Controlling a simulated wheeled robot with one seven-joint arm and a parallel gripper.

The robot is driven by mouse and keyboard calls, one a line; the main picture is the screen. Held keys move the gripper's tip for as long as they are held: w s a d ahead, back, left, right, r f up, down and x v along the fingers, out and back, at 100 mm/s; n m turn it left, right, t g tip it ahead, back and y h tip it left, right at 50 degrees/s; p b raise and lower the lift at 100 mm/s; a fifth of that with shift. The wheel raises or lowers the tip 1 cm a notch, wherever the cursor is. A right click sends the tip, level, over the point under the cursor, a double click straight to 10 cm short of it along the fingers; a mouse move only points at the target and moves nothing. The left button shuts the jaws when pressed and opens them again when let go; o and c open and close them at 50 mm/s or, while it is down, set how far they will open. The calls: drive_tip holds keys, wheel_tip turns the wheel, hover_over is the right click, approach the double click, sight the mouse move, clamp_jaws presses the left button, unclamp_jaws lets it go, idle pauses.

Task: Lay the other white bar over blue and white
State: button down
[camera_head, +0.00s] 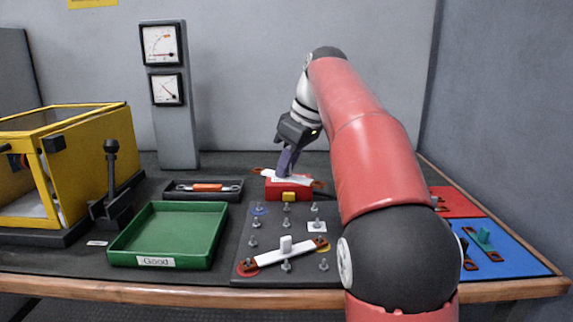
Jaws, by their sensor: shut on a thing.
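A white bar (273,175) with copper ends lies at the red block (273,189) behind the stud board. My gripper (287,169) is shut on this bar from above; whether the bar touches the block I cannot tell. The blue mark (259,211) is at the board's back left, around a stud. The white mark (316,228) is at the right of the middle row, around a stud.
A green tray (165,232) labelled "Good" stands left of the board. Behind it is a dark tray (177,192) with a wrench. A lever (111,180) and yellow cage (88,150) stand far left. Right are red (459,202) and blue (520,258) mats with parts.

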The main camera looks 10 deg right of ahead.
wheel_tip(320, 180, down, 2)
drive_tip(key=shift+f+b, duration=0.1)
drive_tip(key=shift+b, duration=0.2)
drive_tip(key=shift+f+b, duration=2.2)
drive_tip(key=shift+b, duration=0.3)
drive_tip(key=shift+f+b, duration=0.45)
drive_tip(key=shift+f, duration=0.3)
drive_tip(key=shift+f+b, duration=0.3)
drive_tip(key=shift+f, duration=0.3)
drive_tip(key=c, duration=1.2)
unclamp_jaws()
drive_tip(key=shift+s, duration=0.1)
